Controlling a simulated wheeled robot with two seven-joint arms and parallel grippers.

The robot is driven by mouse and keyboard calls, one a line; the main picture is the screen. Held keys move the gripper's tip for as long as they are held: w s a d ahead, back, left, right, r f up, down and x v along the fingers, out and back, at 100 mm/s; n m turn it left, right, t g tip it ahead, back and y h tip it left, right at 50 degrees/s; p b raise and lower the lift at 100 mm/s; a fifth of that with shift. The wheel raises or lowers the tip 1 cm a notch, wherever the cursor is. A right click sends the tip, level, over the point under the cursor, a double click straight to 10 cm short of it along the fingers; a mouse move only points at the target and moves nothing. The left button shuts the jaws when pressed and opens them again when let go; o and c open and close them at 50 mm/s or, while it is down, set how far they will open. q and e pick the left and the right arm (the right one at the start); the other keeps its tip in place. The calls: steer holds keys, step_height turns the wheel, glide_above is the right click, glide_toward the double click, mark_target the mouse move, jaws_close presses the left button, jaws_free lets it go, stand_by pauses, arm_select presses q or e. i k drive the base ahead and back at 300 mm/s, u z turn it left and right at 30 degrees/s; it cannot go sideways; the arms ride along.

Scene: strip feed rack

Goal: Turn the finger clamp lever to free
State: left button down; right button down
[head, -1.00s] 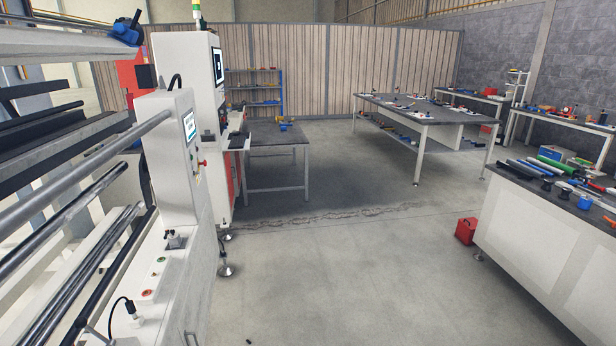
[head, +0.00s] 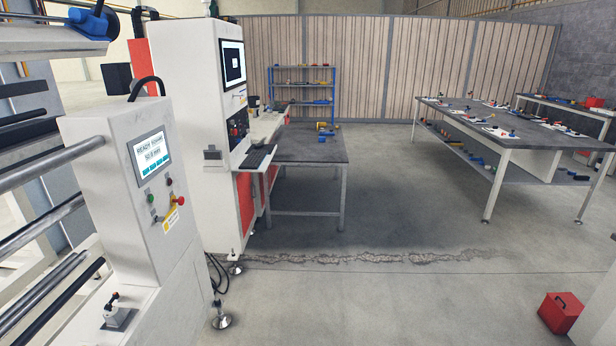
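Neither of my grippers is in view. I cannot tell for sure which part is the finger clamp lever. A small black lever with a red-orange tip on a grey base (head: 118,314) sits on the white machine ledge at the lower left. A blue clamp-like part with a dark handle (head: 86,20) is on the light beam at the upper left.
A white control box (head: 130,190) with a lit screen, buttons and a red knob stands at left, beside rollers (head: 40,238). Behind it are a tall white cabinet (head: 190,100) and a grey table (head: 300,148). A red box (head: 560,312) stands lower right. The middle floor is clear.

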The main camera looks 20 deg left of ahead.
mark_target(116, 295)
steer(key=u, duration=0.2)
steer(key=i, duration=2.35)
steer(key=u, duration=0.75)
steer(key=i, duration=1.25)
steer(key=u, duration=2.15)
steer(key=i, duration=1)
steer(key=u, duration=0.75)
